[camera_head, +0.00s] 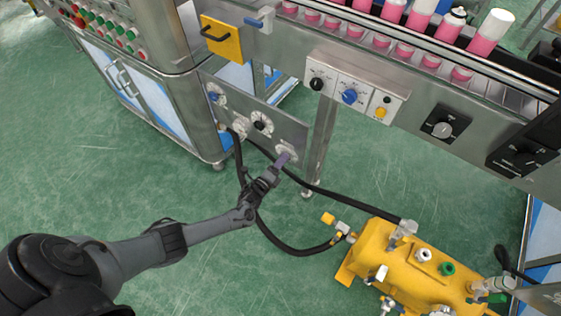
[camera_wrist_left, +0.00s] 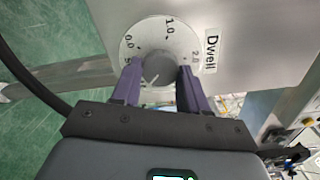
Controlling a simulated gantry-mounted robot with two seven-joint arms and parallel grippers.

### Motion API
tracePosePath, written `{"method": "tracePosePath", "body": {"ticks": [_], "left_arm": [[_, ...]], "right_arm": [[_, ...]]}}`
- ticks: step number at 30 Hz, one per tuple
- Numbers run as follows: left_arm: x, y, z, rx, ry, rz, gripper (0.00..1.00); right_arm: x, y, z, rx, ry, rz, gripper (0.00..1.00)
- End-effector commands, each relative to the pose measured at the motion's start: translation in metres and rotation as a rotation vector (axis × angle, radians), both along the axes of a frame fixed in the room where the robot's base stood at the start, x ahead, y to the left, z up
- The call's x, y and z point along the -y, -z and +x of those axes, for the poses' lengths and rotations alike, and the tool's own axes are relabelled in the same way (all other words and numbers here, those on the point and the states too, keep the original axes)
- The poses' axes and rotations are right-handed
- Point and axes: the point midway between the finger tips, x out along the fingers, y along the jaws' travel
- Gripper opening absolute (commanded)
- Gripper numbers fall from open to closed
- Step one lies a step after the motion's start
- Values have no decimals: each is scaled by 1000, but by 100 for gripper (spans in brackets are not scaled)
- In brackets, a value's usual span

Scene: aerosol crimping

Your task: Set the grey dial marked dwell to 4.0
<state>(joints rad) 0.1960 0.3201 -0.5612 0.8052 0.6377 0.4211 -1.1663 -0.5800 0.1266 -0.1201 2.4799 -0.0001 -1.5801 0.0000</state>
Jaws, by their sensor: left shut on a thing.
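The grey dwell dial (camera_wrist_left: 156,66) sits on a white round scale in the left wrist view, beside a "Dwell" label (camera_wrist_left: 211,50). The scale shows 0.0, 1.0 and 2.0; its lower part is hidden by my gripper. A pale pointer line shows on the knob, but the value it points to is unclear. My left gripper (camera_wrist_left: 153,82) is shut on the dial, with a purple finger on each side. In the head view my left gripper (camera_head: 283,160) reaches the dial scale (camera_head: 288,150) at the lower right of a grey panel. My right gripper is not in view.
The same panel holds a blue knob (camera_head: 214,96) and a black knob (camera_head: 260,125). Black hoses run below it to a yellow tank (camera_head: 415,265) on the floor. A conveyor with pink cans (camera_head: 490,32) runs above. Green floor lies open at the left.

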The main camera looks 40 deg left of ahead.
Motion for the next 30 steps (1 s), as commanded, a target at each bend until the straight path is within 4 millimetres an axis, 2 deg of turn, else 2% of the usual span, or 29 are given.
{"method": "tracePosePath", "body": {"ticks": [14, 15, 19, 30], "left_arm": [[0, 0, 0, -1, -1, 15, 13], [0, 0, 0, -1, -1, 15, 48], [0, 0, 0, -1, -1, 15, 68], [0, 0, -3, -2, 0, 13, 69]], "right_arm": [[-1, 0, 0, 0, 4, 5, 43], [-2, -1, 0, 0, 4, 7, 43], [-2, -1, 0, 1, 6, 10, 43], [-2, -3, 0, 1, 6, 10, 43]]}}
